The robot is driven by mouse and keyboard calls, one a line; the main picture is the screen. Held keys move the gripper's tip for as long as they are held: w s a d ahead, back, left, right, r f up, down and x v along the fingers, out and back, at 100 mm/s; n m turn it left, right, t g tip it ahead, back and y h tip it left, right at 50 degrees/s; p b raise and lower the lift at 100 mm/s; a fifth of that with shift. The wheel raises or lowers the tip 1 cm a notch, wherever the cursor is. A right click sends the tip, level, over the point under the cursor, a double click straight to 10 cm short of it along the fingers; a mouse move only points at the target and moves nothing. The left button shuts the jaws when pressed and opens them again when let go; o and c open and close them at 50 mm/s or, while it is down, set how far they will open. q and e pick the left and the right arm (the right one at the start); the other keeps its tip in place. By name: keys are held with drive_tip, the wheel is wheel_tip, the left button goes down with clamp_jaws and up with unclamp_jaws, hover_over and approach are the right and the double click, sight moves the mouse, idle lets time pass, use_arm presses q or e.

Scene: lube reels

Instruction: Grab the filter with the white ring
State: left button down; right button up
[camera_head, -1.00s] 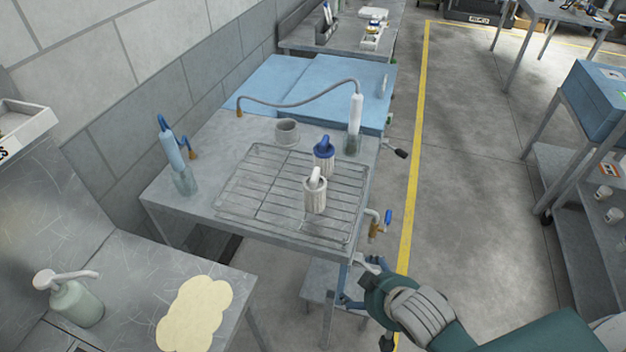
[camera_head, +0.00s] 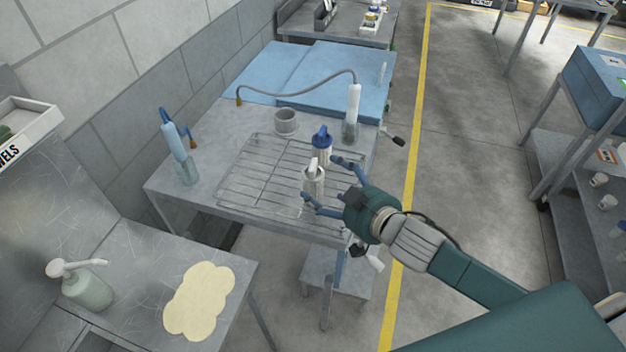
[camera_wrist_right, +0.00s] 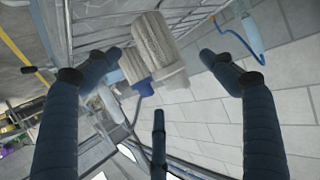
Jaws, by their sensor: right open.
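The filter with the white ring (camera_head: 313,182) stands upright on the wire rack, with a white spout on top. It shows large between my fingers in the right wrist view (camera_wrist_right: 155,38). The filter with the blue ring (camera_head: 322,148) stands just behind it; its blue part (camera_wrist_right: 147,88) shows beyond the white one in the wrist view. My right gripper (camera_head: 321,179) is open, its fingers reaching in from the right on either side of the white-ring filter. I cannot tell whether they touch it. My left gripper is not in view.
The wire rack (camera_head: 245,187) lies on a metal table (camera_head: 205,158). A blue surface (camera_head: 335,78) is behind.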

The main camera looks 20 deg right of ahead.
sight(323, 179)
drive_tip(key=p+x, duration=0.2)
drive_tip(key=x, duration=0.2)
drive_tip(key=shift+w+r, duration=0.1)
drive_tip(key=shift+w, duration=0.15)
drive_tip(key=shift+w+f, duration=0.2)
drive_tip(key=shift+s, duration=0.1)
drive_tip(key=shift+c, duration=1.3)
drive_tip(key=c, duration=1)
drive_tip(key=shift+r, duration=0.1)
